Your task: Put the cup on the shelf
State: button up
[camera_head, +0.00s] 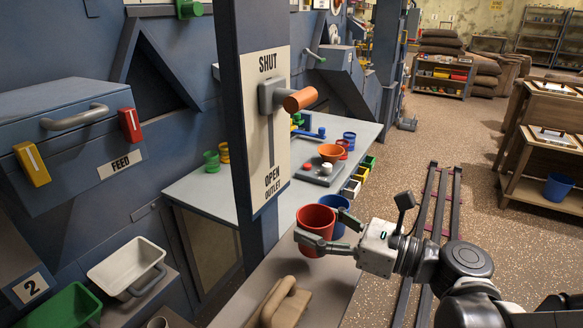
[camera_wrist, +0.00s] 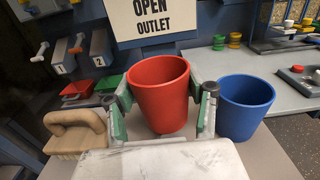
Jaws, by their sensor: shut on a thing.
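A red cup (camera_head: 314,224) is upright between the two fingers of my gripper (camera_head: 319,226), which is shut on it. In the wrist view the red cup (camera_wrist: 160,92) fills the middle, with a finger against each side of my gripper (camera_wrist: 162,104). A blue cup (camera_head: 336,216) stands close behind the red one in the head view. In the wrist view the blue cup (camera_wrist: 245,105) stands to its right on a grey surface (camera_wrist: 262,150). I cannot tell whether the red cup's base touches the surface. Which surface is the shelf is not clear.
A post with an outlet panel (camera_head: 268,125) stands just left of the cups, its orange lever (camera_head: 300,99) near SHUT. A brush (camera_head: 285,303) lies at the front of the surface. An orange bowl (camera_head: 331,153) sits further back. White (camera_head: 127,266) and green bins (camera_head: 60,308) are left.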

jog(key=shift+f+b, duration=1.1)
jog(key=shift+f, duration=0.9)
jog(key=shift+f, duration=0.15)
jog(key=o, duration=1.2)
